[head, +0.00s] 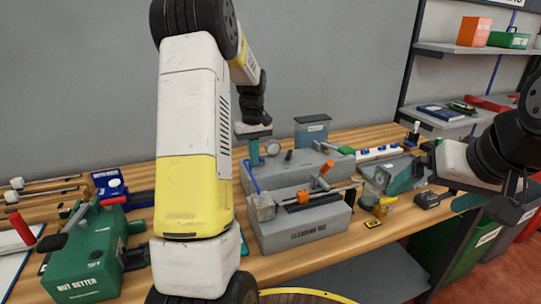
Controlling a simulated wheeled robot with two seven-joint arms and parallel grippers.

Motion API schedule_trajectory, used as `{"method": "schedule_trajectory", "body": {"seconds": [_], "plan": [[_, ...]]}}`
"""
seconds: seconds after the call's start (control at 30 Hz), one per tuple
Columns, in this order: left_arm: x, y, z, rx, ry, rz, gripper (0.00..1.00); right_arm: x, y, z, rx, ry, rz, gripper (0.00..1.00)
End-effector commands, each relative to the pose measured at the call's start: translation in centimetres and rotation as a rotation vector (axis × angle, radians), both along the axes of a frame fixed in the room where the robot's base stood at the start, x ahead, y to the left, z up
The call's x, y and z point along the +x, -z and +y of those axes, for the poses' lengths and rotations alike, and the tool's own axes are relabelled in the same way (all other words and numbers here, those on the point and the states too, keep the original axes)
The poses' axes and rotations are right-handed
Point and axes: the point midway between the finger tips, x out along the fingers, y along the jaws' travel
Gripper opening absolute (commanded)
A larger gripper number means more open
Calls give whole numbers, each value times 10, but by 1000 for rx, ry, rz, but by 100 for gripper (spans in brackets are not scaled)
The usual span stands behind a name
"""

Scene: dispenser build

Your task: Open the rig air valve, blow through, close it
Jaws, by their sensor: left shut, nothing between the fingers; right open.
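The grey cleaning rig (300,228) stands on the wooden bench in the middle, with a lettered front. A lever with an orange grip (321,174) stands on its front part. I cannot tell which handle is the air valve. My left gripper (254,155) is shut and empty, pointing down over the rig's rear left end; whether it touches is unclear.
My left arm hides part of the bench left of the rig. A green machine (85,258) with a red-handled lever stands at the left. Shelves (450,48) stand behind at the right.

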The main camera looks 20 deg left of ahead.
Motion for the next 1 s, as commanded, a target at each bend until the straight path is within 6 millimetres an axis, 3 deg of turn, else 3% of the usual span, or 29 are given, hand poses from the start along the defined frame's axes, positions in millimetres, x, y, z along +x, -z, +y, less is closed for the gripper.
{"method": "schedule_trajectory", "body": {"seconds": [0.67, 1.0], "plan": [[-3, 0, 3, -1, 0, 0, 0, 0, 0, 0, 0, 0, 0, 100], [-2, -29, 3, 0, 0, -2, 0, 0, 0, 0, 0, 0, 0, 100]]}}
